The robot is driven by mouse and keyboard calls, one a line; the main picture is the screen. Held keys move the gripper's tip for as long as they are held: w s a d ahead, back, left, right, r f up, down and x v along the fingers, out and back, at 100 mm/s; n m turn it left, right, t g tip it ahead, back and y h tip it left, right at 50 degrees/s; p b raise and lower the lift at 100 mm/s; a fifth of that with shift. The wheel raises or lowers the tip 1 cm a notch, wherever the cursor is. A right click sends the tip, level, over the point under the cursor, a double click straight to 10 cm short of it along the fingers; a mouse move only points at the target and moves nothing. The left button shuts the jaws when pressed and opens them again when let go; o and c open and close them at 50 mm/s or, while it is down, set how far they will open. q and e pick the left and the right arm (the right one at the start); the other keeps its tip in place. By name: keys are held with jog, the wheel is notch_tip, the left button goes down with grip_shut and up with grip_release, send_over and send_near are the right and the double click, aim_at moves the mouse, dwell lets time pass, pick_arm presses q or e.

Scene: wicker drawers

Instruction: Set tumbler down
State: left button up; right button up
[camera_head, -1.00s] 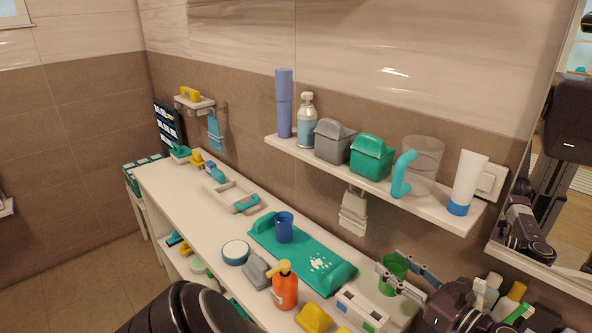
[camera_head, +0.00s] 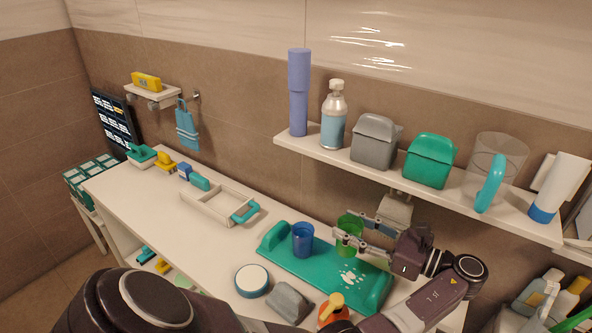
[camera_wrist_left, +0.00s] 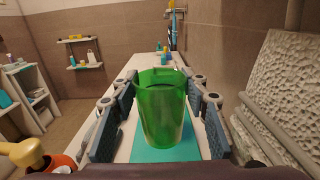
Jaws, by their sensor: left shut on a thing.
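My left gripper (camera_head: 352,232) is shut on a translucent green tumbler (camera_head: 347,240) and holds it upright. In the head view the tumbler appears over the back part of the teal tray-like mat (camera_head: 284,263), right of a blue tumbler (camera_head: 302,246) standing on that mat. The gap between green tumbler and mat cannot be judged well. In the left wrist view the green tumbler (camera_wrist_left: 162,108) sits between both fingers, with the teal mat (camera_wrist_left: 150,155) beneath. My right gripper is not in view.
A wall shelf (camera_head: 440,194) with bottles, bins and a clear pitcher hangs just above the gripper. A grey hanging cloth (camera_head: 395,210) is close behind it.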

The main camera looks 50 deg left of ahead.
pick_arm(q)
jog(key=shift+f, duration=0.2)
jog(key=f, duration=0.2)
jog(key=d+f+b, duration=0.1)
jog(key=f, duration=0.1)
jog(key=shift+w+f, duration=0.15)
jog(key=shift+f, duration=0.55)
notch_tip(320, 180, down, 4)
jog(key=shift+a+r+b, duration=0.1)
jog(key=shift+b, duration=0.9)
jog(key=o, duration=1.2)
jog(key=shift+c, duration=0.2)
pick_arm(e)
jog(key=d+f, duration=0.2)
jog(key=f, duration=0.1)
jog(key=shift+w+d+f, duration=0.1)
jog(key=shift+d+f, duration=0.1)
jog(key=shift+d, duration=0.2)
